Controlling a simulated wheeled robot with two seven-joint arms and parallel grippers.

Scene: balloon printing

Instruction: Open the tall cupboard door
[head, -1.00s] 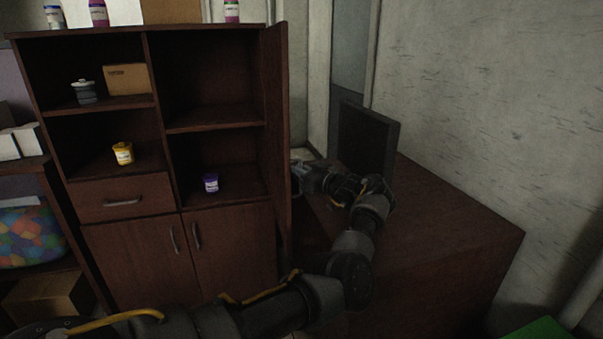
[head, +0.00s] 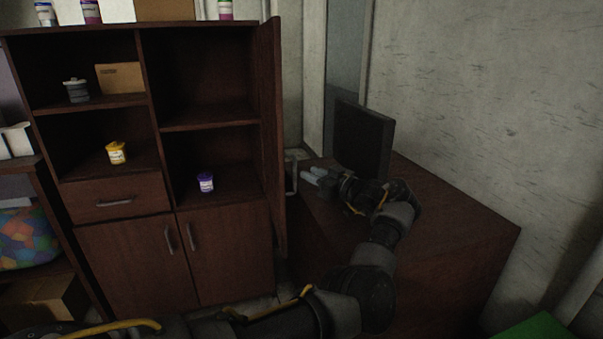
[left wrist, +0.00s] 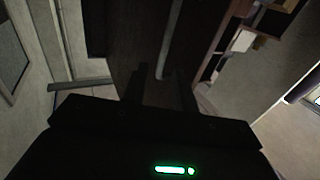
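The tall cupboard door (head: 271,130) stands swung out from the right side of the dark brown cupboard (head: 155,125), seen nearly edge-on, and the upper shelves are exposed. Its metal handle (head: 292,178) is on the door's right-hand face. My left gripper (head: 312,174) is just right of the handle, pointing at it, with a small gap between. In the left wrist view the two fingers (left wrist: 163,88) are apart with nothing held, and the handle bar (left wrist: 173,35) shows ahead of them. My right gripper is not in view.
A brown desk (head: 450,220) with a dark monitor (head: 363,138) lies right of the door, under and beside my left arm. The cupboard holds a yellow jar (head: 116,153), a purple jar (head: 206,183), a grey pot (head: 76,91) and a box (head: 120,77).

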